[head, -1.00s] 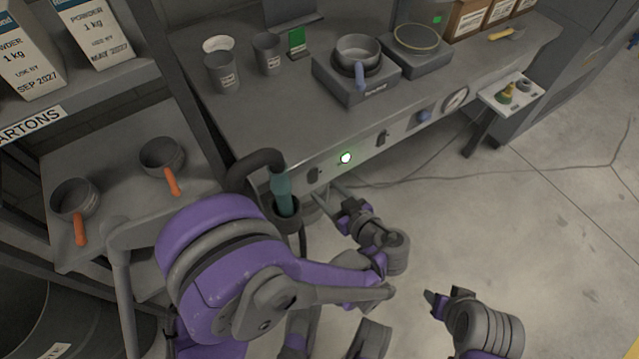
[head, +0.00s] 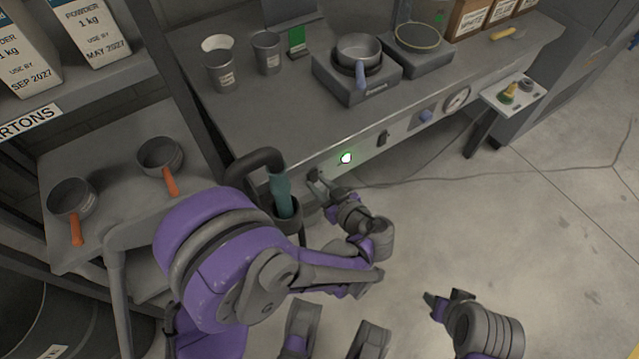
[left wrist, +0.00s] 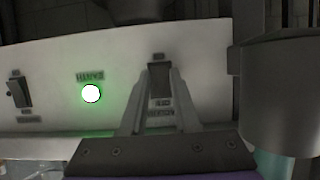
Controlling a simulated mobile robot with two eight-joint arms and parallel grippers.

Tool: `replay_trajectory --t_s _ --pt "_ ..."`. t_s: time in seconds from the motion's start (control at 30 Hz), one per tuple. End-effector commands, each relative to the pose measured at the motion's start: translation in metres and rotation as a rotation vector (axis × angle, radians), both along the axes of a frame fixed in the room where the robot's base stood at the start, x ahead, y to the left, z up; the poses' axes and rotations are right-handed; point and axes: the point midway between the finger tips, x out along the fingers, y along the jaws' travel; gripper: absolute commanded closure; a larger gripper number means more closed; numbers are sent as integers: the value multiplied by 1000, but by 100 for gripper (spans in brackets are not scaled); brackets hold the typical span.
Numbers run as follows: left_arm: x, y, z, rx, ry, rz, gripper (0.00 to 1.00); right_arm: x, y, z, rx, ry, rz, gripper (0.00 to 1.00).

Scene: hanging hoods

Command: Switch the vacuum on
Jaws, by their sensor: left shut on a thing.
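A dark rocker switch (left wrist: 160,75) sits on the pale front panel of the bench (left wrist: 215,60), the leftmost switch in the head view. My left gripper (head: 314,180) is at that switch, which it hides in the head view. In the left wrist view its two fingers (left wrist: 160,105) stand on either side of the switch and are shut on it. The labels by the switch are too blurred to read. A lit green lamp (head: 346,158) is beside it. My right gripper (head: 437,299) is at the lower right, away from the panel; its jaw opening is unclear.
A second dark switch (head: 383,137), a blue knob (head: 426,116) and a round gauge (head: 457,98) lie further right on the panel. A teal-handled hose tool (head: 281,193) stands in a holder just left of my left gripper. Open floor lies to the right.

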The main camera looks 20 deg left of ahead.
Motion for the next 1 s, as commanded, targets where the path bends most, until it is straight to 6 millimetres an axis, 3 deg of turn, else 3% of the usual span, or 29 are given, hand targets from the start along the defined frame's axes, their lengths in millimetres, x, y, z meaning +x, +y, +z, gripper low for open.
replay_trajectory --t_s 0.23,0.53,0.9,0.93,1.0 --pt "0 0 -2 10 -7 0 100 0 0 -3 0 1 0 48" --pt "1 0 -12 178 -134 0 100 5 0 -42 0 12 0 48" --pt "0 0 -8 204 -159 0 100 6 0 -43 0 13 0 48" --pt "0 0 -8 204 -159 0 68 6 0 -43 0 13 0 48" --pt "0 0 -8 204 -159 0 56 6 0 -43 0 13 0 48"
